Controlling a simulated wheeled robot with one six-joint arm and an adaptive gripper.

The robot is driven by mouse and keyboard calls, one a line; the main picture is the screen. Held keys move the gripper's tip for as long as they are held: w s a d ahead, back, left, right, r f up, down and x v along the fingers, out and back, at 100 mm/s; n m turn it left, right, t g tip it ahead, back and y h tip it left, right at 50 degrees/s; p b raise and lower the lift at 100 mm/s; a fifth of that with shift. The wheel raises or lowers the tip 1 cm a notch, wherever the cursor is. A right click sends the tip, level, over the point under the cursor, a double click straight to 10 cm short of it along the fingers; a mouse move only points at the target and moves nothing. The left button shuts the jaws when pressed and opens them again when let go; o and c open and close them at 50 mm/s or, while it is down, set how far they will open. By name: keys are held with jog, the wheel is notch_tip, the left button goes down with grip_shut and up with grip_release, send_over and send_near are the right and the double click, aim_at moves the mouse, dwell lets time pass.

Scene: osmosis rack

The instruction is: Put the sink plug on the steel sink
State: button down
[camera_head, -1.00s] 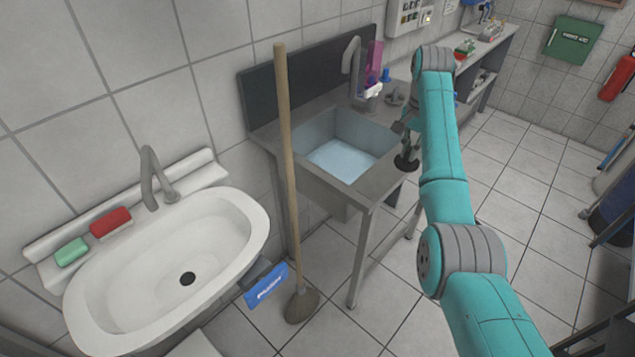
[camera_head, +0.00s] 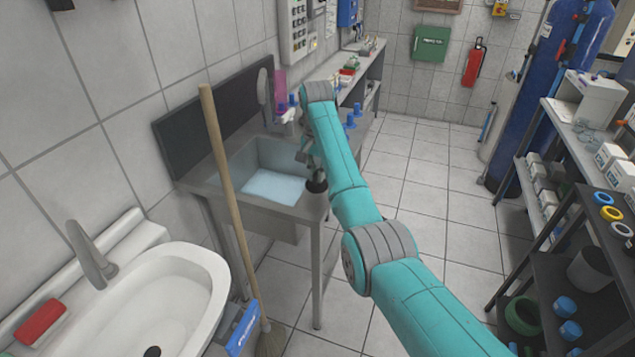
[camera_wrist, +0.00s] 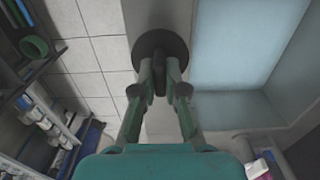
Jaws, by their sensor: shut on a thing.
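The sink plug (camera_head: 317,185) is a dark round disc with a knob on top. My gripper (camera_head: 309,160) is shut on its knob, and the grip also shows in the wrist view (camera_wrist: 160,84). The plug's disc (camera_wrist: 162,40) is in front of the fingertips there. The steel sink (camera_head: 290,212) has a basin with pale blue water or bottom. The plug appears over the sink's right-hand ledge, beside the basin. In the wrist view the ledge (camera_wrist: 158,12) lies behind the disc, with the basin to the right. I cannot tell whether the plug touches the ledge.
A wooden-handled plunger or broom (camera_head: 222,165) stands before the sink. A white washbasin (camera_head: 205,262) is at lower left. A tap (camera_head: 263,95) and a purple bottle (camera_head: 280,82) stand at the sink's back. Shelving (camera_head: 565,150) is at right. Tiled floor (camera_head: 440,205) between is clear.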

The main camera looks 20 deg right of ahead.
jog(key=shift+d+f, duration=0.1)
jog(key=shift+f, duration=1.55)
jog(key=shift+f, duration=0.1)
jog(key=c, duration=1.2)
grip_release()
notch_tip(320, 180, up, 12)
jog(key=shift+r, duration=0.1)
